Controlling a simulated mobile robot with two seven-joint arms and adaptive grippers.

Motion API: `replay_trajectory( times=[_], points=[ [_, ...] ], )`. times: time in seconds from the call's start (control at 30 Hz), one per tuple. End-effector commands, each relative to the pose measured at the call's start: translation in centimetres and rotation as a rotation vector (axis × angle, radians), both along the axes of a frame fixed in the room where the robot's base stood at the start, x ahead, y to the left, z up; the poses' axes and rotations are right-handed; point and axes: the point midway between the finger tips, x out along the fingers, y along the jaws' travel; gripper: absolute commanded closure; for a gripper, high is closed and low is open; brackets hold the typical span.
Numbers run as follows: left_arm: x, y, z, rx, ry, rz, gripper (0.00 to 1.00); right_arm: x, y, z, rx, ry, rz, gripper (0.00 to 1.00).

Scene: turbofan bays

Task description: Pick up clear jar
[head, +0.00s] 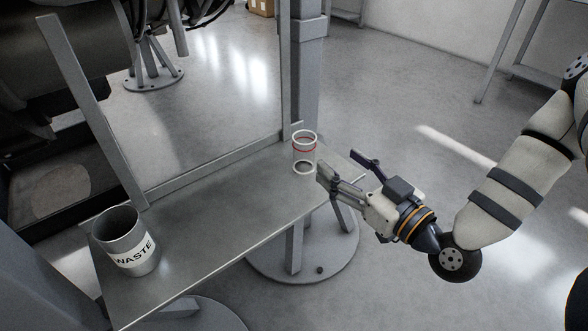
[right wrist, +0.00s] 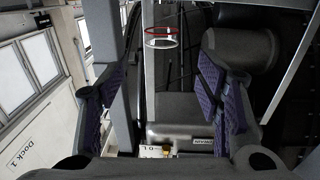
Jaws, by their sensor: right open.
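The clear jar (head: 304,153) stands upright near the far right end of the grey metal shelf (head: 215,212) in the head view. It is see-through, with a pale rim and base and a red band near the top. In the right wrist view the jar (right wrist: 161,40) shows mainly as red and white rings, beyond the fingertips and roughly centred between them. My right gripper (head: 337,166) is open and empty, just right of the jar and pointing towards it; it also shows in the right wrist view (right wrist: 160,68). My left gripper is not in view.
A grey cylinder labelled WASTE (head: 127,241) stands at the near left end of the shelf. A grey upright post (head: 305,70) rises behind the jar, and a raised rail (head: 215,165) runs along the shelf's back edge. The shelf's middle is bare.

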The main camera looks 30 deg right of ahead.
Motion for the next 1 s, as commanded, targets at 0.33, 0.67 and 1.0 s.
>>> replay_trajectory(
  times=[0.33,0.67,1.0],
  points=[
    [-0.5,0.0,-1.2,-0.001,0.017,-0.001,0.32,6.4,0.3,0.0,0.0,-0.001,0.003,0.41],
    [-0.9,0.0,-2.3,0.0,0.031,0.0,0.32,11.4,0.8,-0.2,0.001,0.002,0.004,0.41],
    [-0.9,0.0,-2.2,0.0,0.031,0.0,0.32,11.4,0.8,-0.1,0.002,0.002,0.003,0.73]
  ],
)
